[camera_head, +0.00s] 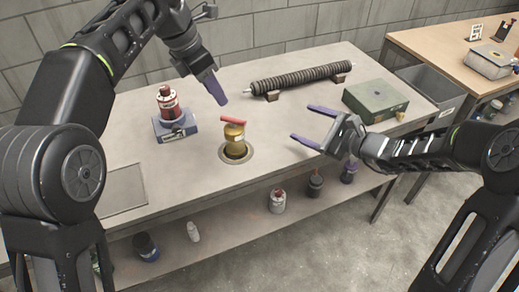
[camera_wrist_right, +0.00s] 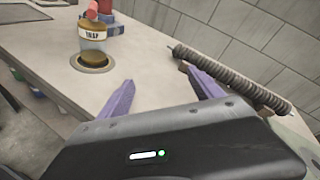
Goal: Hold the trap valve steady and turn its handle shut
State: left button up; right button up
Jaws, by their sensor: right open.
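The trap valve (camera_head: 234,141) is a small brass-coloured body standing upright in a round recess in the bench top. Its red handle (camera_head: 233,120) lies across the top. In the right wrist view the valve (camera_wrist_right: 93,38) shows a "TRAP" label. My left gripper (camera_head: 219,99) hangs above the bench, behind and slightly left of the handle, apart from it; only one purple finger shows clearly. My right gripper (camera_head: 306,124) is open and empty, to the right of the valve, with its purple fingers pointing left towards it. Neither gripper touches the valve.
A red bottle (camera_head: 168,104) stands on a blue block (camera_head: 174,126) left of the valve. A ribbed mesh tube (camera_head: 300,79) rests on supports at the back. A green box (camera_head: 375,101) sits at the right. The bench front (camera_head: 200,185) is clear.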

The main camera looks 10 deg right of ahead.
aim_at(243, 143)
jog(key=s+a+f+m+y, duration=0.1)
jog(key=a, duration=0.3)
jog(key=s+a+f+m+y, duration=0.1)
jog(key=s+a+y, duration=0.1)
jog(key=a, duration=0.3)
jog(key=s+a+f+m+g+y, duration=0.1)
jog(key=a, duration=0.4)
jog(key=shift+s+f+m+y, duration=0.3)
jog(key=shift+f+m, duration=0.1)
jog(key=shift+x, duration=3.85)
